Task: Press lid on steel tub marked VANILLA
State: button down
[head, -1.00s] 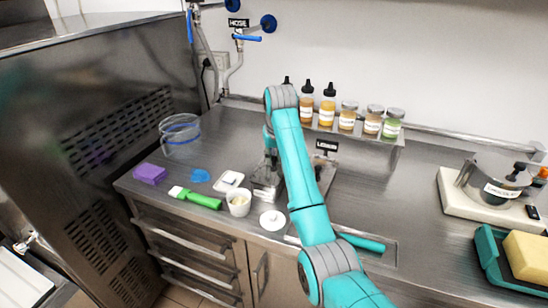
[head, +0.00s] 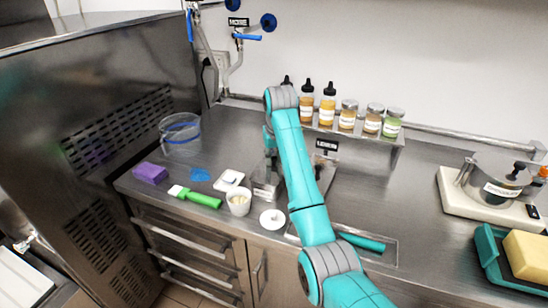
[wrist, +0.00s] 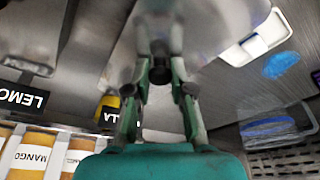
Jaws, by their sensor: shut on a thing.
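My gripper (wrist: 162,48) fills the middle of the wrist view, its two fingers close together on a dull grey steel piece that looks like the lid (wrist: 215,45). In the head view my gripper (head: 269,160) is low over the counter, partly behind my teal arm. The steel tub (head: 265,188) under my gripper is mostly hidden. I cannot tell whether the lid is seated on its rim or tilted.
A LEMON sign (head: 326,146) stands right of my arm, before a shelf of sauce bottles and jars (head: 347,118). A white cup (head: 239,202), white round piece (head: 272,219), green-handled tool (head: 203,200) and purple block (head: 151,173) lie in front.

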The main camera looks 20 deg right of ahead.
jog(key=shift+c, duration=2.3)
grip_release()
jog(key=shift+r, duration=0.15)
jog(key=shift+r, duration=3.35)
grip_shut()
jog(key=shift+f, duration=0.1)
